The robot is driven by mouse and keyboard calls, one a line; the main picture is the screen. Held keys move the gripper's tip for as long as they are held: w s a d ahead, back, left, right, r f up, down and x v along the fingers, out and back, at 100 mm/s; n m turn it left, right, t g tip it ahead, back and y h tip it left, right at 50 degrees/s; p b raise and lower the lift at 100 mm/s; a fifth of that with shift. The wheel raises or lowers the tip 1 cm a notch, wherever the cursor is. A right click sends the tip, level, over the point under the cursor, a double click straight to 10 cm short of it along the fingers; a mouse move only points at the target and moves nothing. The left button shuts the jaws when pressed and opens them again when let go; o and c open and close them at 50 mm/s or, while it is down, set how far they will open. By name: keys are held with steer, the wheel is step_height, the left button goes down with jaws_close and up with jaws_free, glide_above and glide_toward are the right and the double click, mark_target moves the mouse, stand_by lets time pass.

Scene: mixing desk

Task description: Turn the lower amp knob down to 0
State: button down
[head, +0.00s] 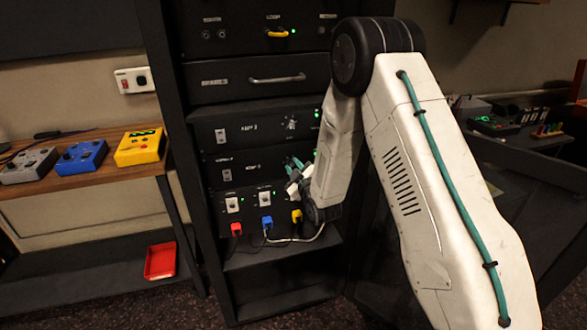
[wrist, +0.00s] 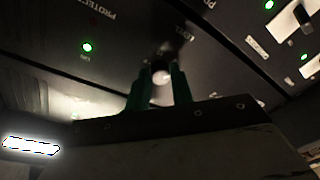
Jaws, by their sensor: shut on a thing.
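The lower amp (head: 240,174) is a black panel in the rack, below the similar upper amp (head: 250,133). My gripper (head: 294,163), with green fingers, is at the right part of the lower amp in the head view. In the wrist view my gripper (wrist: 161,82) has a finger on each side of the lower amp knob (wrist: 161,74) and is shut on it. Only a small pale part of the knob shows between the fingers. Its pointer and scale cannot be read. In the head view the knob is hidden by my gripper.
Below the amp, a panel carries white switches and red, blue (head: 266,222) and yellow plugs with cables. The upper amp's knob (head: 290,122) is just above my gripper. A green light (wrist: 87,47) is lit on the panel. A shelf with pedals (head: 140,147) stands left, with a red tray (head: 160,261) below.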

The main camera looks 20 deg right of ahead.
steer(key=shift+n, duration=1.2)
steer(key=c, duration=1.2)
jaws_free()
steer(key=shift+c, duration=0.2)
steer(key=s, duration=0.8)
steer(key=shift+d, duration=0.35)
steer(key=shift+w, duration=0.1)
